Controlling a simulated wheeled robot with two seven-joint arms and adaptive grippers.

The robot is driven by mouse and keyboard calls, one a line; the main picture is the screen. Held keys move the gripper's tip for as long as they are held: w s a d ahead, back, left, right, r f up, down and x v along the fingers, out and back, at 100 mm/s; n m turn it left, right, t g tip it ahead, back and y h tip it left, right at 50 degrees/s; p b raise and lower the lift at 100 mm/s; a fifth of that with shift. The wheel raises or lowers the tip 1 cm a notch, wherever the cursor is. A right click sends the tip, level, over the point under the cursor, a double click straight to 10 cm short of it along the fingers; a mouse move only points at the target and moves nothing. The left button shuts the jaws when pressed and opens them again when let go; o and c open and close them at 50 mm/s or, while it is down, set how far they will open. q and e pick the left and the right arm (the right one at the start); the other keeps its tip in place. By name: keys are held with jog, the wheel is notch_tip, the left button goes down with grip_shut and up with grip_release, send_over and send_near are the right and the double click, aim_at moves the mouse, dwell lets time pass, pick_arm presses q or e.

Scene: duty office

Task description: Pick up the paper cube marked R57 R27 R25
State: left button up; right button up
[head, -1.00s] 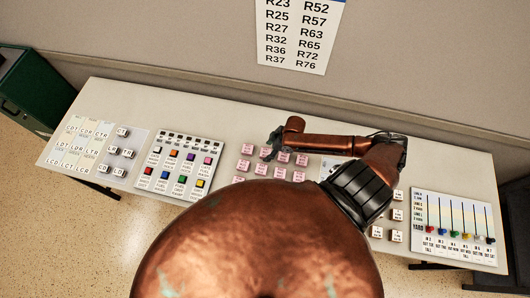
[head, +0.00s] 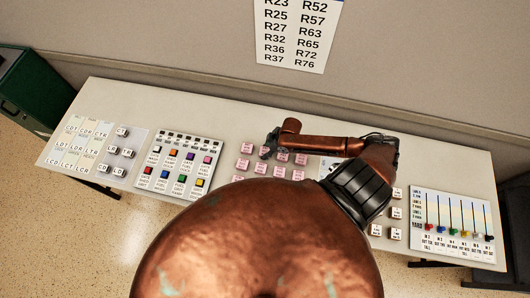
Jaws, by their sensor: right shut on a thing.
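Several pink paper cubes stand in rows on the table, among them one at the back left (head: 247,148) and one at the right (head: 301,159). Their print is too small to read, so I cannot tell which is marked R57 R27 R25. My right gripper (head: 268,150) is small and dark at the back rows of these cubes, its arm coming in from the right. It is shut on a pink paper cube, which is mostly hidden by the fingers. I cannot tell whether that cube is clear of the table. My left gripper is not in view.
The long table (head: 220,112) is bare along its back edge. A board with coloured blocks (head: 180,165) lies left of the cubes, and white labelled cubes (head: 122,131) lie farther left. A slider board (head: 452,226) lies at the right. A list (head: 297,30) hangs on the wall.

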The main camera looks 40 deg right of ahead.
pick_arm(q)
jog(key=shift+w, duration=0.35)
pick_arm(e)
jog(key=shift+c, duration=0.8)
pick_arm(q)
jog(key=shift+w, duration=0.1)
pick_arm(e)
jog(key=shift+r, duration=0.15)
